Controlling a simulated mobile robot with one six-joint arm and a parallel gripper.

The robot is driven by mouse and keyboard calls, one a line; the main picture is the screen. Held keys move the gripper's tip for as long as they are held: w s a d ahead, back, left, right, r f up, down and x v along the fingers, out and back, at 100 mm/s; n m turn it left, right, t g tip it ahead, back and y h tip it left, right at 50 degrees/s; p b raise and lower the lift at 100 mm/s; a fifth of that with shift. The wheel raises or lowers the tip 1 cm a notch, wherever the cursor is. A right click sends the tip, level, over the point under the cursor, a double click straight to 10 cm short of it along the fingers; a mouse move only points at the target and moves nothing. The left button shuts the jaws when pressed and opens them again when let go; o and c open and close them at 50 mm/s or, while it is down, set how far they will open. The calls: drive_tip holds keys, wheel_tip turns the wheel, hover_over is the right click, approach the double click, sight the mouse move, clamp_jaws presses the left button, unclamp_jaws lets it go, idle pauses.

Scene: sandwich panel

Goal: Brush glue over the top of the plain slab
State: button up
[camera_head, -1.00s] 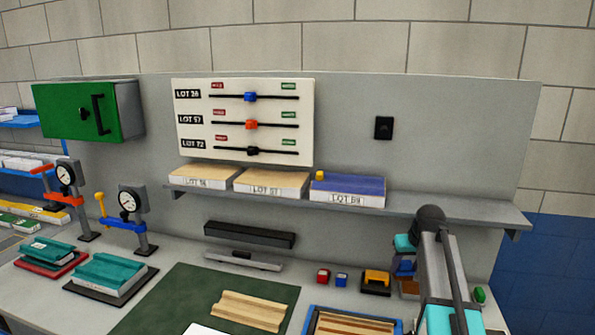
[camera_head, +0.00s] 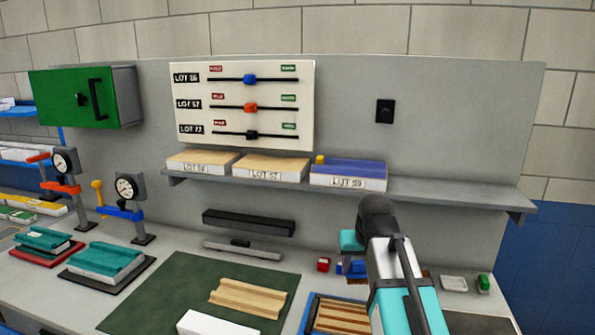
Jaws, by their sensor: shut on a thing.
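The plain slab looks to be the flat white block (camera_head: 216,323) at the front of the green mat. The bottom edge of the picture cuts it off, and I see no glue on the part that shows. My gripper (camera_head: 355,267) is shut at the back of the bench, right of the slab and well apart from it. My forearm covers much of it. The thing in its jaws is mostly hidden and I cannot make it out.
A tan ridged piece (camera_head: 248,297) lies on the green mat (camera_head: 165,300). A blue-rimmed tray (camera_head: 303,318) with wooden strips stands right of the mat. A shelf (camera_head: 440,192) runs above.

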drive_tip(key=s, duration=0.3)
drive_tip(key=shift+s, duration=0.3)
idle(0.6)
